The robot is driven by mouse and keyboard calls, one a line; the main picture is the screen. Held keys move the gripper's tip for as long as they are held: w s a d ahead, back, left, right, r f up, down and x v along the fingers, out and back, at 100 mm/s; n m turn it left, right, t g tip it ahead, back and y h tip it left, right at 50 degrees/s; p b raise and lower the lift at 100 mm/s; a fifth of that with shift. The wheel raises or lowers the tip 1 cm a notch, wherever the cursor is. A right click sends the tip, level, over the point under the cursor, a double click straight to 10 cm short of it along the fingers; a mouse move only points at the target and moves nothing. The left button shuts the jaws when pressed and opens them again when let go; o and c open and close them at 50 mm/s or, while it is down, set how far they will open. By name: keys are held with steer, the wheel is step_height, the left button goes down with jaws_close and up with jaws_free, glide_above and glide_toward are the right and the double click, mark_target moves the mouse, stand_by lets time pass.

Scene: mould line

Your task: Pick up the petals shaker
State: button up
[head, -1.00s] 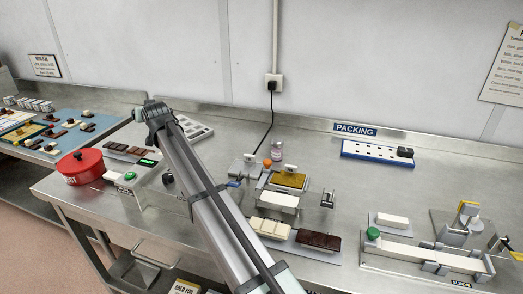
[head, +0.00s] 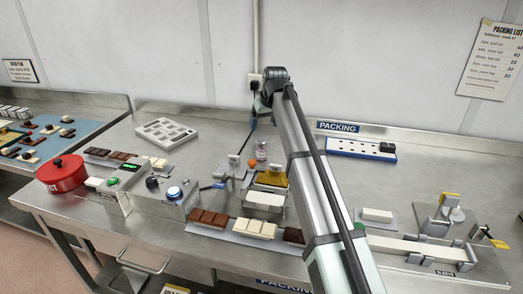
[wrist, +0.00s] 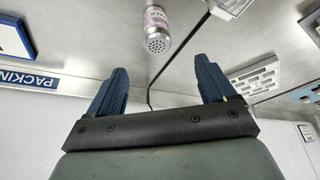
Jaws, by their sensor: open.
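The petals shaker (head: 261,149) is a small jar with a pink label and a pale cap, standing upright on the bench behind the orange-capped item. In the wrist view the shaker (wrist: 157,30) shows its perforated grey lid and pink label at the top middle, ahead of the fingers and roughly between their lines. My gripper (wrist: 160,70) has its two blue fingers spread apart with nothing between them. In the head view my gripper (head: 253,122) hangs above and behind the shaker, apart from it, partly hidden by my arm.
An orange-capped item (head: 252,163) and a tray of yellow-brown material (head: 273,180) stand close in front of the shaker. A white mould (head: 167,132) lies to the left. A black cable runs down behind the gripper.

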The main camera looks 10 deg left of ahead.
mark_target(262, 140)
steer(key=x, duration=0.8)
steer(key=shift+d+f, duration=0.15)
steer(key=shift+f, duration=0.05)
steer(key=shift+x, duration=2.8)
steer(key=shift+w+d+r, duration=0.1)
steer(key=shift+w, duration=0.05)
steer(key=c, duration=1.2)
